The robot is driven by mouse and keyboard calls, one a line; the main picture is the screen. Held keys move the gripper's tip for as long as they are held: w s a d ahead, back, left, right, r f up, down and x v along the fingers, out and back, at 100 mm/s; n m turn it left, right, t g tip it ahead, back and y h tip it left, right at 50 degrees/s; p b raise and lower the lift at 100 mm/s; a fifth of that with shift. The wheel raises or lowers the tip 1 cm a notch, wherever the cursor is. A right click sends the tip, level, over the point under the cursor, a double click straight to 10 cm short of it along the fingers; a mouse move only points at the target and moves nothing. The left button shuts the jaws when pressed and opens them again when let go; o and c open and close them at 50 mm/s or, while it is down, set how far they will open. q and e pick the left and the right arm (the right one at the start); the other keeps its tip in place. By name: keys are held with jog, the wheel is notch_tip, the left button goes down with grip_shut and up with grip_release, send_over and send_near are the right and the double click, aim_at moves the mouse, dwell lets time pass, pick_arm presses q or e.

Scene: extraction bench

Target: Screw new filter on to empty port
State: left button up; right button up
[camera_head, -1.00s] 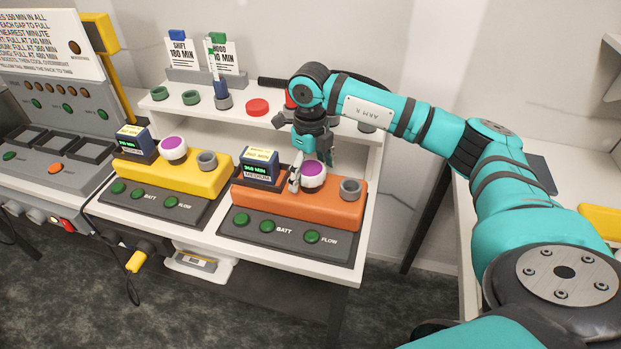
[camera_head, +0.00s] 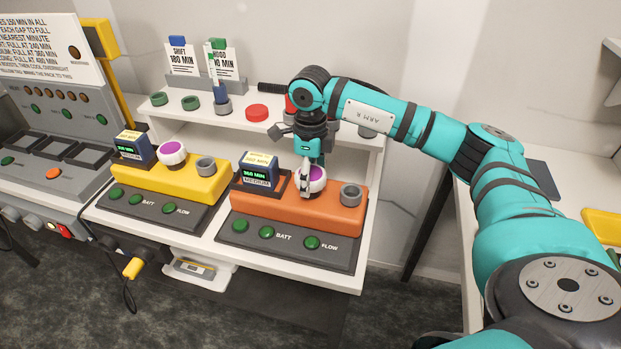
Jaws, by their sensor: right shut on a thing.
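A white filter with a purple top (camera_head: 317,177) sits upright at the left port position of the orange unit (camera_head: 290,205). My right gripper (camera_head: 307,180) points down over it and is shut on it, one finger crossing its front. The port under the filter is hidden, and I cannot tell how far the filter is threaded on. A grey, open ring-shaped port (camera_head: 351,194) stands empty on the right of the orange unit. The yellow unit (camera_head: 185,187) carries a similar purple-topped filter (camera_head: 172,152) and an open grey port (camera_head: 206,165). My left gripper is out of view.
A battery pack with a display (camera_head: 259,172) stands left of the held filter. The shelf behind holds green rings (camera_head: 190,102), a red cap (camera_head: 257,112) and sign cards (camera_head: 183,59). A grey charger panel (camera_head: 60,115) is at far left.

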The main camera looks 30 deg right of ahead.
jog(key=m, duration=0.3)
jog(key=shift+p, duration=0.3)
jog(key=m+p, duration=0.1)
jog(key=m, duration=0.4)
jog(key=m+p, duration=0.1)
jog(key=m, duration=0.4)
jog(key=shift+m, duration=0.3)
jog(key=m+p, duration=0.1)
jog(key=m, duration=0.2)
jog(key=shift+r, duration=0.1)
jog(key=m+p, duration=0.2)
jog(key=m, duration=0.5)
jog(key=m+p, duration=0.1)
jog(key=m, duration=0.2)
jog(key=shift+m, duration=0.5)
jog(key=o, duration=1.4)
jog(key=shift+f, duration=0.2)
jog(key=shift+c, duration=0.2)
